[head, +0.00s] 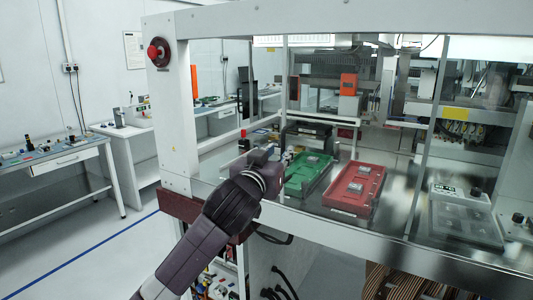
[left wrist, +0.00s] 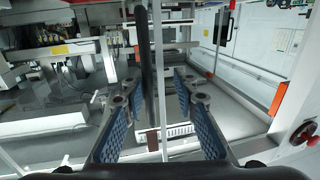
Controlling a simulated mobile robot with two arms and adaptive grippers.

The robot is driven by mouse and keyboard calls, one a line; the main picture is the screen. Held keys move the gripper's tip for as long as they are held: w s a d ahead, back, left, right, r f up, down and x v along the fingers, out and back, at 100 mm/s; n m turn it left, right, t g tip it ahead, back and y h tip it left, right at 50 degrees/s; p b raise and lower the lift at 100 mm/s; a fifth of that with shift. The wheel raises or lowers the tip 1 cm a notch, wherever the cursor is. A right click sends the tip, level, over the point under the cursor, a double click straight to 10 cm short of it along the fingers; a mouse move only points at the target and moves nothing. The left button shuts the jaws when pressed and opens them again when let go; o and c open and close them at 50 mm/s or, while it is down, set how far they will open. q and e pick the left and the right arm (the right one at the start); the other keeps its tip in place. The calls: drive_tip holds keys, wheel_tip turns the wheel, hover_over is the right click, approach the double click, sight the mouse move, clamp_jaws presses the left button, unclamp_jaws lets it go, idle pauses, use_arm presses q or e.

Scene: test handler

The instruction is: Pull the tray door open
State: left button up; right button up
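The machine's glass-fronted enclosure (head: 183,120) fills the right of the head view, with a green tray (head: 303,181) and a red tray (head: 352,200) inside. My left gripper (head: 275,160) is at the front of the enclosure, left of the green tray; the arm hides part of that area. In the left wrist view, my left gripper (left wrist: 160,112) has its two blue-padded fingers apart. A dark upright bar (left wrist: 147,50) that looks like a door handle shows between them. I cannot tell whether either finger touches it. My right gripper is not in view.
A red emergency button (head: 158,52) is on the enclosure's left post. Machinery with an orange block (head: 348,84) stands behind the trays. Workbenches (head: 60,160) line the left wall. The floor (head: 60,235) left of my arm is clear.

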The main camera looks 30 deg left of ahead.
use_arm(q)
drive_tip(key=a, duration=0.3)
drive_tip(key=shift+w+a, duration=0.1)
drive_tip(key=shift+a, duration=0.15)
drive_tip(key=s+d, duration=0.1)
drive_tip(key=s, duration=0.8)
idle(0.7)
idle(0.4)
